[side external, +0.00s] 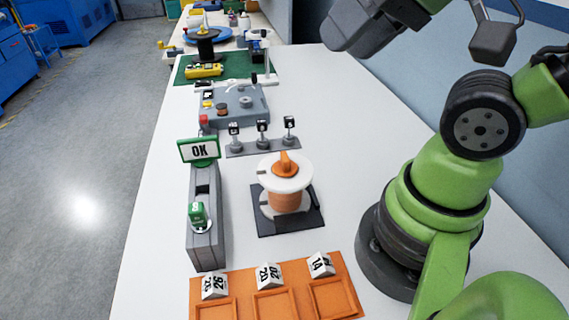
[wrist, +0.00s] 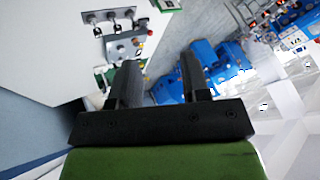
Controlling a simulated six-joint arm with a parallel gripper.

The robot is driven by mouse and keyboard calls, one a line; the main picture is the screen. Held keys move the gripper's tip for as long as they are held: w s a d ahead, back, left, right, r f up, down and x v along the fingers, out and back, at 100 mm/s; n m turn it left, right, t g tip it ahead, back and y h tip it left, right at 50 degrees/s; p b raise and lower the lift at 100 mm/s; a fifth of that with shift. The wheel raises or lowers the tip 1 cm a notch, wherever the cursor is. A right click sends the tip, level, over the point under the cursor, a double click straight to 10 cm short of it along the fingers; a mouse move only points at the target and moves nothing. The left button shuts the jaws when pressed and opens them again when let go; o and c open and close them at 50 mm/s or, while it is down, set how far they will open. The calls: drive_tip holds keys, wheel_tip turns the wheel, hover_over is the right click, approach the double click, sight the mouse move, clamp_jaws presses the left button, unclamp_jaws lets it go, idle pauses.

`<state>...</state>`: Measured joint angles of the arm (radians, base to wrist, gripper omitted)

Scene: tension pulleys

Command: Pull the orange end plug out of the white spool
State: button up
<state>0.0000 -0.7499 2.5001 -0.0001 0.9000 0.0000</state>
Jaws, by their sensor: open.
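The white spool (side external: 297,180) stands upright on a dark square base in the middle of the table, with orange winding around its core. The orange end plug (side external: 285,164) sits in the spool's top and sticks up from the white flange. My gripper (wrist: 155,75) shows in the wrist view with its two dark fingers apart and nothing between them. Neither the spool nor the plug can be made out in the wrist view.
An orange tray (side external: 237,284) with numbered white blocks lies in front. A grey rack with several black-topped posts (side external: 262,143) is behind. The white table right of the spool is clear up to my base.

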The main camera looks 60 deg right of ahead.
drive_tip(key=o, duration=0.3)
drive_tip(key=shift+o, duration=0.4)
drive_tip(key=shift+w+f, duration=0.1)
drive_tip(key=shift+w, duration=0.15)
drive_tip(key=n+g+h, duration=0.2)
drive_tip(key=n+g, duration=0.5)
drive_tip(key=n, duration=0.6)
hover_over(285, 156)
wheel_tip(285, 156, down, 11)
drive_tip(key=shift+f, duration=0.4)
wheel_tip(285, 156, down, 9)
drive_tip(key=shift+f, duration=0.1)
drive_tip(key=shift+c, duration=0.4)
drive_tip(key=c, duration=0.9)
